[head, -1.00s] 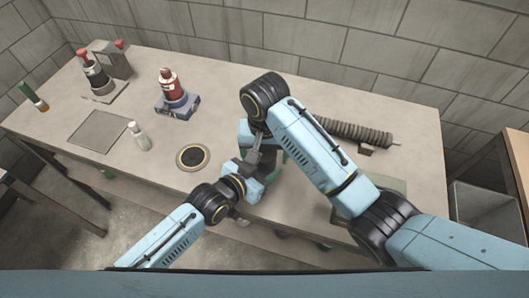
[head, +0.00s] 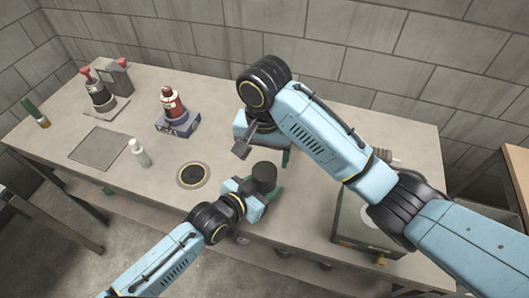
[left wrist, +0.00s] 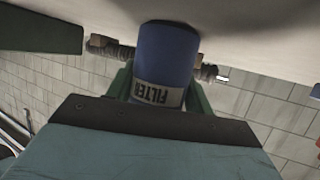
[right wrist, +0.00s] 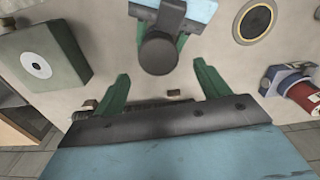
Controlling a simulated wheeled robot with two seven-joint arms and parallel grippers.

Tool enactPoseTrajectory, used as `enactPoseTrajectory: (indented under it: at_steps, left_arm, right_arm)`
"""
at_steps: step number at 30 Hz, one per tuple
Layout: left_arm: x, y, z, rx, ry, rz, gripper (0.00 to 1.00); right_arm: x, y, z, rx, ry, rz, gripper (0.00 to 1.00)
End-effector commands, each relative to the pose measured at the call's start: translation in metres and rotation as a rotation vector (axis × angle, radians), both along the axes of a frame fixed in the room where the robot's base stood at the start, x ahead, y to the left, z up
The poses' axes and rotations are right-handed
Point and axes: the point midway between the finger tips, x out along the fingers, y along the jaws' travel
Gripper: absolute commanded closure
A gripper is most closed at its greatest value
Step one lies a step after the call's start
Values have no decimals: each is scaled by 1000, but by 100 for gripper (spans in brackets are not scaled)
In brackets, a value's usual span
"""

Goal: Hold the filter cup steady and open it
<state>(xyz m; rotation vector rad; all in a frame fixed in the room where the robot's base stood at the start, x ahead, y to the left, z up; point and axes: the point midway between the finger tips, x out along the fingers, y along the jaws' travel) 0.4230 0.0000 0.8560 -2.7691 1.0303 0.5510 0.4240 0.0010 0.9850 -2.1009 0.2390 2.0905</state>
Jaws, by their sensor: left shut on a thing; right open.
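The filter cup (head: 264,173) is upright at the front middle of the table, its dark round top showing. In the left wrist view its blue body (left wrist: 166,62) carries an upside-down "FILTER" label. My left gripper (head: 268,193) is shut on the cup's body, a green finger on each side. My right gripper (head: 284,158) is behind and above the cup, apart from it. In the right wrist view the right gripper's green fingers (right wrist: 162,85) are spread and empty, with the cup's dark top (right wrist: 158,50) beyond them. I cannot tell whether that top is a separate lid.
A green box (head: 352,222) with a pale disc stands at the right front. A ribbed tube (head: 383,155) is mostly hidden behind my right arm. A round ringed plate (head: 193,175), a white bottle (head: 139,152) and a red device (head: 173,105) are to the left.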

Motion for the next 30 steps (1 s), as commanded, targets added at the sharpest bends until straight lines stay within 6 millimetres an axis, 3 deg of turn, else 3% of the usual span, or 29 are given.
enactPoseTrajectory:
  at_steps: [4, 8, 24, 30]
  left_arm:
    - [0, 0, 0, 0, 0, 0, 100]
    - [0, 0, 0, 0, 0, 0, 100]
    - [0, 0, 0, 0, 0, 0, 100]
    - [0, 0, 0, 0, 0, 0, 100]
  right_arm:
    - [-1, -1, 7, -4, 3, -66, 26]
    - [-2, 0, 1, -2, 8, -83, 26]
    - [-2, -2, -57, -6, 8, -82, 26]
    - [-2, -1, -71, -4, 7, -82, 26]
